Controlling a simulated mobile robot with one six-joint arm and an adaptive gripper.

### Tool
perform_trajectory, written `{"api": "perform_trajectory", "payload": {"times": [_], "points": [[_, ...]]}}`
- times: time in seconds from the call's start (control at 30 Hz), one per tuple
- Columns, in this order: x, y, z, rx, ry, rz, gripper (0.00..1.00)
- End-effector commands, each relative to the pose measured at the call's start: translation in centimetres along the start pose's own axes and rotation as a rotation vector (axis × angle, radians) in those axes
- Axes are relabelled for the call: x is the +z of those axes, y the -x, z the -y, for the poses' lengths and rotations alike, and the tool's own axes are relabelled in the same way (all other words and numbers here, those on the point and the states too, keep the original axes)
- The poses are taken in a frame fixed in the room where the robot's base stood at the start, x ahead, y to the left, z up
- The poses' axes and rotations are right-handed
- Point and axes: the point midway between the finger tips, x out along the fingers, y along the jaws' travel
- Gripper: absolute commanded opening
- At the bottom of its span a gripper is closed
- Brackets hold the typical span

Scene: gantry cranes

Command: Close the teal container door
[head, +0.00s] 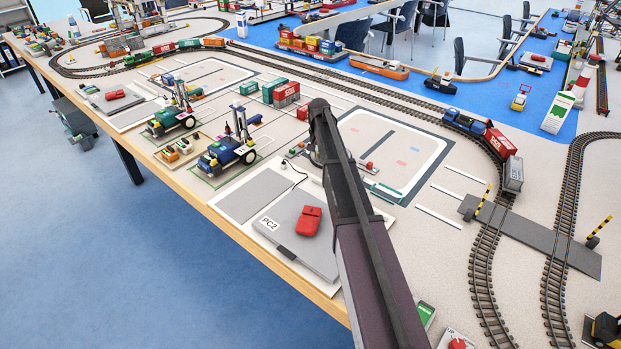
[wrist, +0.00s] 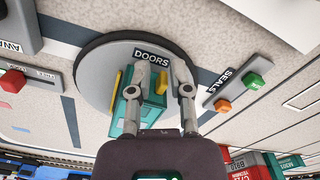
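In the wrist view a teal container (wrist: 153,108) stands on a round grey turntable (wrist: 95,72) labelled DOORS. A thin yellow upright panel (wrist: 115,90) is at its left and a yellow piece (wrist: 162,80) is at its upper right; I cannot tell how far the door stands open. My gripper (wrist: 158,66) has its two fingers apart, reaching over the container on either side in the picture. I cannot tell whether either finger touches it. In the head view my arm hides the container and the gripper.
A SEALS panel (wrist: 232,92) with green and orange buttons lies right of the turntable. A red-button panel (wrist: 30,86) is at its left. In the head view a laptop-like PC2 plate (head: 290,240) with a red block (head: 308,220) sits near the table edge. Railway tracks (head: 483,260) run at right.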

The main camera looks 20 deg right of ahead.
Motion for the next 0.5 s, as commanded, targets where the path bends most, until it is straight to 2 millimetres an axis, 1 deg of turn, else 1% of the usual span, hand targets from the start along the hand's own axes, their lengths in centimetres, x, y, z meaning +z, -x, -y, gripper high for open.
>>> {"api": "perform_trajectory", "payload": {"times": [0.5], "points": [[1.08, 0.0, -0.54, 0.0, 0.336, 0.0, 0.26]]}}
